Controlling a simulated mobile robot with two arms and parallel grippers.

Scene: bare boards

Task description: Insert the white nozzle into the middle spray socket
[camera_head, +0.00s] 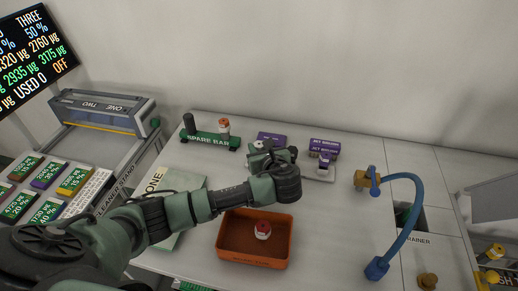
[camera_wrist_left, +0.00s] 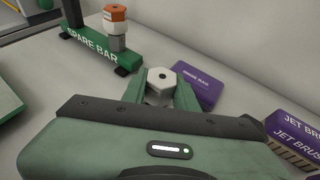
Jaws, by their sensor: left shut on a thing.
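My left gripper (camera_wrist_left: 172,92) is shut on the white nozzle (camera_wrist_left: 163,75), a white hexagonal piece with a dark hole in its top. In the head view my left gripper (camera_head: 262,157) is over the table in front of a purple block (camera_head: 271,138), and my own wrist hides most of what it holds. The purple block also shows in the left wrist view (camera_wrist_left: 198,82), just behind and right of the nozzle. I cannot make out a middle spray socket in either view. My right gripper is not in view.
The green spare bar (camera_head: 208,141) holds an orange-and-white nozzle (camera_head: 224,125). An orange tray (camera_head: 233,249) with a red-and-white piece (camera_head: 263,230) is in front. A purple jet brush block (camera_head: 324,147) is to the right. A blue curved pipe (camera_head: 410,210) stands farther right.

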